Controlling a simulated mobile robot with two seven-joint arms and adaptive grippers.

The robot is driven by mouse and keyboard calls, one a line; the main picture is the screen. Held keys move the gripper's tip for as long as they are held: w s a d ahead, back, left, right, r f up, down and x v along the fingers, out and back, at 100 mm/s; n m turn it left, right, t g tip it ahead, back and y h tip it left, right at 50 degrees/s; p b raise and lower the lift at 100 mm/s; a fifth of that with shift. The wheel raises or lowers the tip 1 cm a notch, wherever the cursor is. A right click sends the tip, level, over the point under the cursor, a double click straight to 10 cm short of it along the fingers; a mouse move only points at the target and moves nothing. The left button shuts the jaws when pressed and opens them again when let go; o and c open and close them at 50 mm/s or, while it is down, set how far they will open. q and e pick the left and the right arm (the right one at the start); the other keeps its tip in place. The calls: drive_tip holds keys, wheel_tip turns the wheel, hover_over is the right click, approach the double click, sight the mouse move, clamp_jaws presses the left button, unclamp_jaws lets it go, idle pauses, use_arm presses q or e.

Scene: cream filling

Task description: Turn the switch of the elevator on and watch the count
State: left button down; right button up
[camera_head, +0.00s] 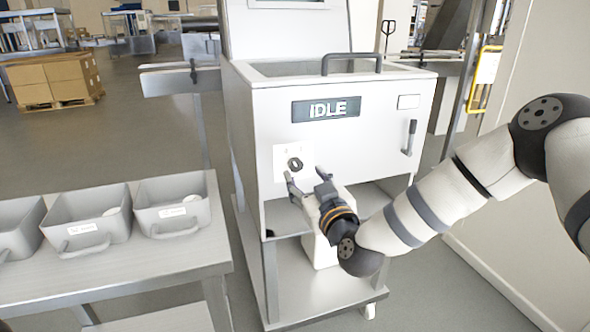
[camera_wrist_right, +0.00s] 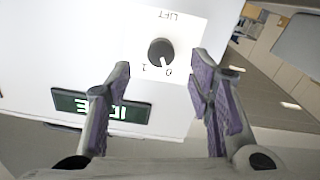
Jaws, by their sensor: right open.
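The rotary switch (camera_head: 295,163) is a dark knob on a white plate on the front of the white elevator machine (camera_head: 247,130). The right wrist view shows the knob (camera_wrist_right: 160,52) with the marks 0 and 1 and the word LIFT, its white pointer on the 0 side. The display (camera_head: 326,109) above it reads IDLE. My right gripper (camera_head: 304,180) is open and empty, just below and in front of the knob. In the wrist view its fingers (camera_wrist_right: 160,85) are spread to either side, with the knob beyond them, apart from it. My left gripper is not in view.
Grey bins (camera_head: 100,217) stand on a metal table (camera_head: 130,280) at left. A dark handle (camera_head: 351,58) rises on top of the machine and another handle (camera_head: 410,138) is on its front right. Stacked boxes (camera_head: 55,80) stand on a pallet far left.

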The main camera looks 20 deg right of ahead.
sight(297, 167)
drive_tip(key=w, duration=0.4)
drive_tip(key=shift+w+a+f+b, duration=0.2)
drive_tip(key=shift+w+b, duration=0.1)
drive_tip(key=shift+w, duration=0.1)
drive_tip(key=shift+w+r, duration=0.1)
drive_tip(key=shift+w, duration=0.25)
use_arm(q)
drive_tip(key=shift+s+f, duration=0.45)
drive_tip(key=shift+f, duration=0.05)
use_arm(e)
clamp_jaws()
